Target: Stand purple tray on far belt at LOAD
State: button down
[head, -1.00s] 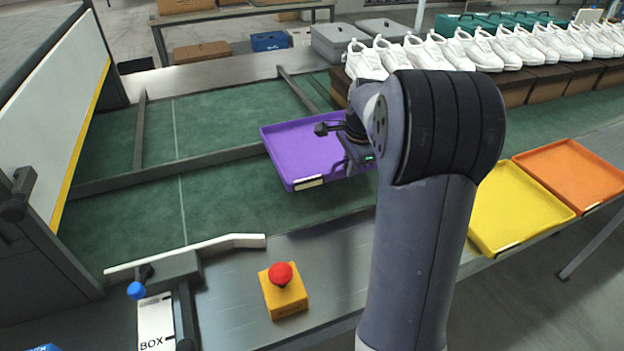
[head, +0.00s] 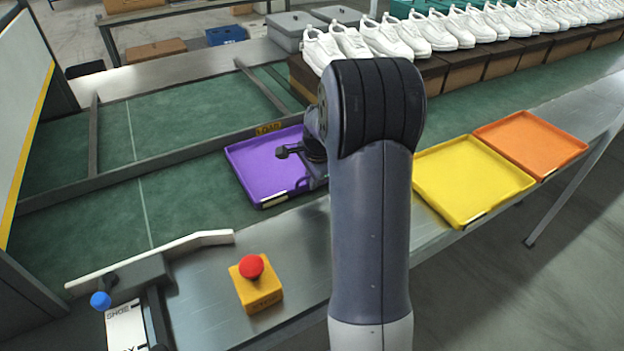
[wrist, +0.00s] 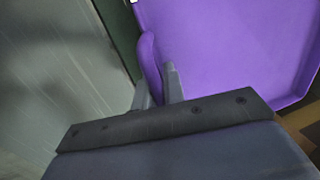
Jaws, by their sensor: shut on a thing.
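The purple tray (head: 255,158) is roughly level over the near green belt, just in front of the dark divider rail; I cannot tell whether it touches the belt. My gripper is shut on the tray's rim, which shows between the fingers (wrist: 158,88) in the wrist view; the purple floor (wrist: 230,45) fills the upper right there. In the head view my arm hides the fingers and the tray's right side. The far belt (head: 185,125) lies beyond the rail and looks empty on the left. A small yellow sign (head: 269,128), apparently reading LOAD, is on the rail behind the tray.
A yellow tray (head: 470,180) and an orange tray (head: 530,143) rest on the metal ledge at right. White shoes (head: 400,40) stand on brown boxes (head: 470,85) behind. A red-button box (head: 256,285) and a white guide bar (head: 150,258) are in front.

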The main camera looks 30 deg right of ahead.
jog(key=shift+f, duration=0.1)
jog(key=c, duration=1.5)
grip_release()
jog(key=p+v, duration=0.1)
jog(key=v, duration=1.1)
